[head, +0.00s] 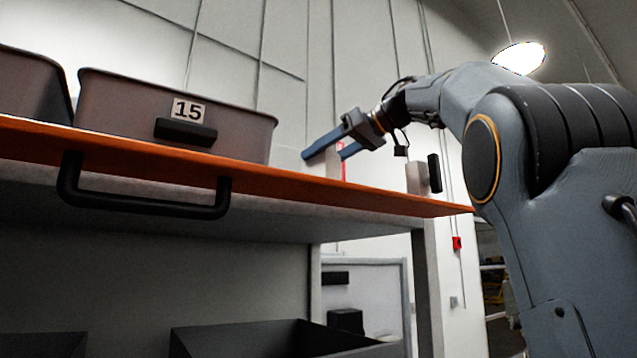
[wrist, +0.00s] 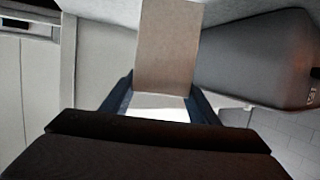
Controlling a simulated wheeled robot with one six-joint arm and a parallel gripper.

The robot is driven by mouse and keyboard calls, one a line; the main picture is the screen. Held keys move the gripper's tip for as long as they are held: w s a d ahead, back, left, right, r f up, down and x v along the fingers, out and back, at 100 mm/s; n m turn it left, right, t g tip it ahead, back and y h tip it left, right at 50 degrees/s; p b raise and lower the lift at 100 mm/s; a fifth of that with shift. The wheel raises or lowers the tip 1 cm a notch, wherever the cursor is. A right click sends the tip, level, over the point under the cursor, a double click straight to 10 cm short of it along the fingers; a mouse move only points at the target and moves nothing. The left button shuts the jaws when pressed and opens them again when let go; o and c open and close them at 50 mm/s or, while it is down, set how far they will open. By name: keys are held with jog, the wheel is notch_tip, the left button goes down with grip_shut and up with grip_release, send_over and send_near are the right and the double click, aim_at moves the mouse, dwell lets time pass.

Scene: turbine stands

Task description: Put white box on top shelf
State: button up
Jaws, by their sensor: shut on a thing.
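The white box shows in the wrist view (wrist: 168,45) between my gripper's fingers, with a shaded tan-grey face and a bright white strip nearest the palm. In the head view a pale part of the box (head: 333,162) shows between the blue fingers. My gripper (head: 328,154) is shut on the box, above the right part of the top shelf (head: 300,190), which has an orange front edge. The fingers also show in the wrist view (wrist: 160,105). The shelf edge hides the box's underside in the head view, so I cannot tell whether it touches the shelf.
A grey bin labelled 15 (head: 240,128) stands on the top shelf left of my gripper; another grey bin (head: 30,85) is further left. A black handle (head: 145,207) hangs on the shelf front. Dark bins (head: 270,338) sit below. A grey post (head: 425,270) supports the right end.

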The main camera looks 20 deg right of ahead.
aim_at(323, 173)
jog(key=shift+f+b, duration=0.4)
jog(key=shift+f, duration=1.8)
jog(key=shift+f, duration=0.15)
jog(key=o, duration=1.6)
jog(key=shift+r, duration=0.2)
jog(key=b+v, duration=0.1)
jog(key=v, duration=1.1)
